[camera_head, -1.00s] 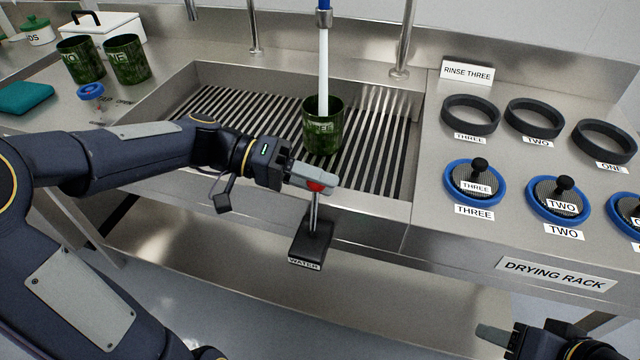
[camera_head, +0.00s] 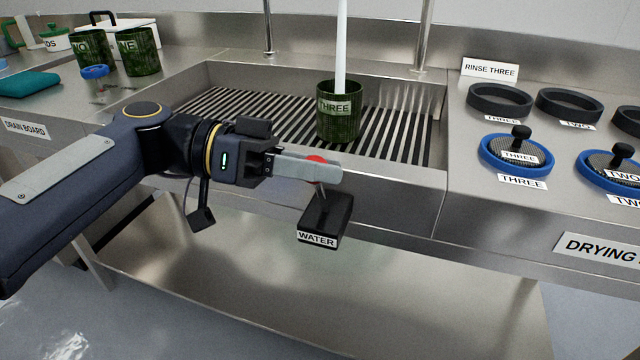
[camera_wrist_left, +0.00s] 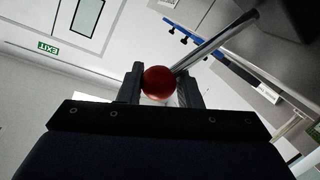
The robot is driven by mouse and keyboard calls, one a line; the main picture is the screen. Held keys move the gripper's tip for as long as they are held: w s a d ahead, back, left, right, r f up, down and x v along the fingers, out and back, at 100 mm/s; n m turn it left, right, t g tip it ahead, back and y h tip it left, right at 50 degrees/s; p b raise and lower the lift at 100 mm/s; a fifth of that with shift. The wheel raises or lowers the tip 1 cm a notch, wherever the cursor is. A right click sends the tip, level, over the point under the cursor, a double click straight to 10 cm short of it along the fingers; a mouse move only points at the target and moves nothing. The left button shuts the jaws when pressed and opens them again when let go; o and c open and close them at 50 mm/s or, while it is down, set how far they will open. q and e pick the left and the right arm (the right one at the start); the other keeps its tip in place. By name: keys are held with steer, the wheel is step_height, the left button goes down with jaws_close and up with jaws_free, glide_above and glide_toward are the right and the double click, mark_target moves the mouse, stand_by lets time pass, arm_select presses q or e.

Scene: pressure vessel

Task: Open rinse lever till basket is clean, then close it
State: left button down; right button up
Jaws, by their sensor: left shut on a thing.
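The rinse lever is a thin metal rod with a red ball knob (camera_head: 317,161), rising from a black base labelled WATER (camera_head: 325,222) at the sink's front edge. My left gripper (camera_head: 318,170) is shut on the knob, with the rod leaning. The left wrist view shows the red knob (camera_wrist_left: 159,80) between the fingers. The basket labelled THREE (camera_head: 338,118) stands upright on the slatted sink floor, mottled dark green. A white water stream (camera_head: 341,45) falls into it; its inside is hidden. My right gripper is out of view.
Two green baskets (camera_head: 139,52) stand on the drain board at the left. Black rings (camera_head: 500,101) and blue-rimmed lids with black knobs (camera_head: 516,153) lie on the drying rack at the right. The slatted sink floor (camera_head: 232,118) is clear around the basket.

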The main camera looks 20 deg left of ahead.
arm_select(q)
steer(key=shift+s+d+f+b, duration=0.1)
steer(key=shift+s+f+b, duration=0.15)
steer(key=shift+f+b, duration=0.15)
steer(key=c, duration=1.1)
jaws_free()
steer(key=shift+r, duration=0.1)
steer(key=shift+a+r, duration=0.15)
steer(key=shift+a, duration=0.25)
steer(key=f+p+v, duration=0.1)
steer(key=v, duration=0.6)
steer(key=shift+r, duration=0.45)
